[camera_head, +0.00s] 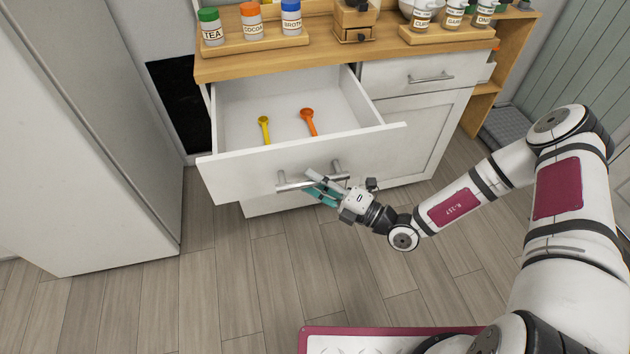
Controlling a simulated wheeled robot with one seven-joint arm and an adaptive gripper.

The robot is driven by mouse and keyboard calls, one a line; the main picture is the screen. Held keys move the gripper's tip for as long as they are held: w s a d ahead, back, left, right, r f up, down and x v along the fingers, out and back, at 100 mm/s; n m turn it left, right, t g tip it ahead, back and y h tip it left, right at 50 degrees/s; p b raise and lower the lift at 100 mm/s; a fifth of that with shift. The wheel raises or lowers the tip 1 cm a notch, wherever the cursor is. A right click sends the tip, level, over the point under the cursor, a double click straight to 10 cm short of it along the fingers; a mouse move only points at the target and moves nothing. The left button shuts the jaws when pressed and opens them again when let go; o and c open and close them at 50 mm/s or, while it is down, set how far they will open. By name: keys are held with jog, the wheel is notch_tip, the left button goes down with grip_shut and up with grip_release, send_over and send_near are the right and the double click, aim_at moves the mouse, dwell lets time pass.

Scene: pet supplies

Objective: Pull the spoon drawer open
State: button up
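The white spoon drawer (245,177) stands pulled well out of the cabinet at the left. A yellow spoon (264,129) and an orange spoon (308,121) lie on its floor. My gripper (318,186) is at the right part of the drawer's metal bar handle (296,184), in front of the drawer face. Its teal-tipped fingers lie across the bar. I cannot tell from this view whether they are closed tight on it.
The wooden counter (330,50) above holds labelled jars (251,22) on trays and a wooden grinder box (354,20). A shut drawer (425,72) is at the right. A tall pale cabinet (95,130) stands at the left. The wood floor in front is clear.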

jog(key=v, duration=1.1)
jog(key=shift+s+d, duration=0.25)
jog(key=shift+d, duration=0.1)
jog(key=s+d+r+m+g+h+p, duration=0.1)
jog(key=s+d+r+m+h, duration=0.2)
jog(key=r+m, duration=0.7)
jog(key=s+d+r+m+g+h+p, duration=0.2)
jog(key=s+d+r+m+h, duration=0.2)
jog(key=s+r+m+h, duration=0.4)
jog(key=s+d+r+m+g+h+p, duration=0.2)
jog(key=s+r+m+h, duration=0.4)
jog(key=r, duration=1.4)
jog(key=s+d+m, duration=0.1)
jog(key=s+m, duration=0.3)
jog(key=m, duration=0.4)
jog(key=shift+d+r, duration=0.2)
jog(key=shift+r, duration=0.05)
